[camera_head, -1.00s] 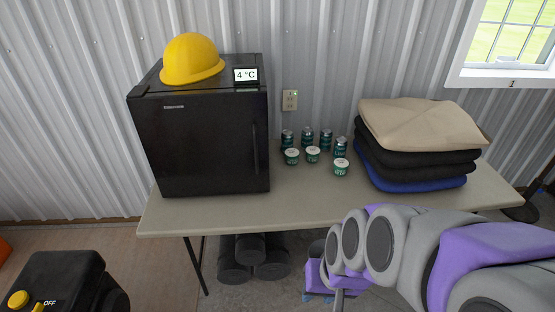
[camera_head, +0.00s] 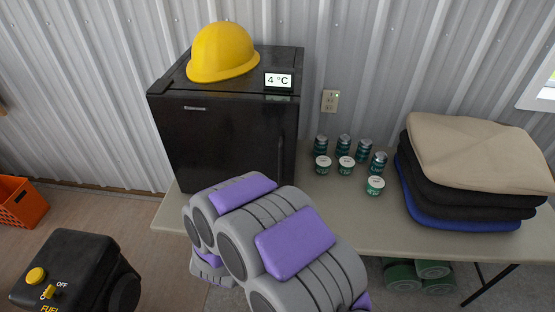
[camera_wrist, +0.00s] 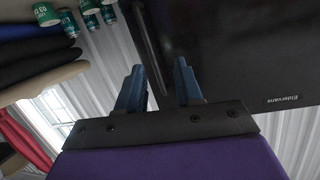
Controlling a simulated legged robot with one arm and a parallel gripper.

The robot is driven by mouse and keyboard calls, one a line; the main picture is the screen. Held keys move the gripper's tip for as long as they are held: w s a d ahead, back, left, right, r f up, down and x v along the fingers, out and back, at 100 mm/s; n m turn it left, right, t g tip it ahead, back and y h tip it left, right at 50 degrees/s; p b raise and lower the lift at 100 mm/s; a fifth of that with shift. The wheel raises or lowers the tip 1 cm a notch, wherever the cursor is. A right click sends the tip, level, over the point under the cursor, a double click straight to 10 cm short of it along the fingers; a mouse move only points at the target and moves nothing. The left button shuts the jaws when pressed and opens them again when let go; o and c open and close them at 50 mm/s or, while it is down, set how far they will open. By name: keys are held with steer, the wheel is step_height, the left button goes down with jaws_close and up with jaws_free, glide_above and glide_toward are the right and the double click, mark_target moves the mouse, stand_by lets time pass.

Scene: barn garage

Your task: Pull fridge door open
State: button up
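The small black fridge (camera_head: 215,135) stands on the table with its door shut. Its dark vertical handle (camera_head: 281,150) is near the door's right edge. My gripper is hidden behind my arm in the head view. In the wrist view, which is turned upside down, the fridge door (camera_wrist: 245,50) fills the upper right. My gripper (camera_wrist: 160,86) is open there, its two blue-grey fingers apart and pointing at the door. The handle (camera_wrist: 152,45) shows beyond and between the fingers. I cannot tell whether they touch it.
A yellow hard hat (camera_head: 223,52) and a 4 °C display (camera_head: 278,80) sit on the fridge. Several cans and cups (camera_head: 346,166) and folded cloths (camera_head: 475,165) are on the table (camera_head: 345,222) to the right. A black machine (camera_head: 75,270) and orange crate (camera_head: 20,203) are at left.

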mark_target(280, 162)
steer(key=w+d+t, duration=0.1)
steer(key=w, duration=0.4)
steer(key=w+d+r+t+h+b, duration=0.1)
steer(key=w+d, duration=0.1)
steer(key=w, duration=0.3)
steer(key=w+d+b, duration=0.1)
steer(key=w+d, duration=0.1)
steer(key=w, duration=0.3)
steer(key=shift+d+r+n+t, duration=0.15)
steer(key=shift+r+n+t, duration=0.25)
jaws_close()
stand_by(0.4)
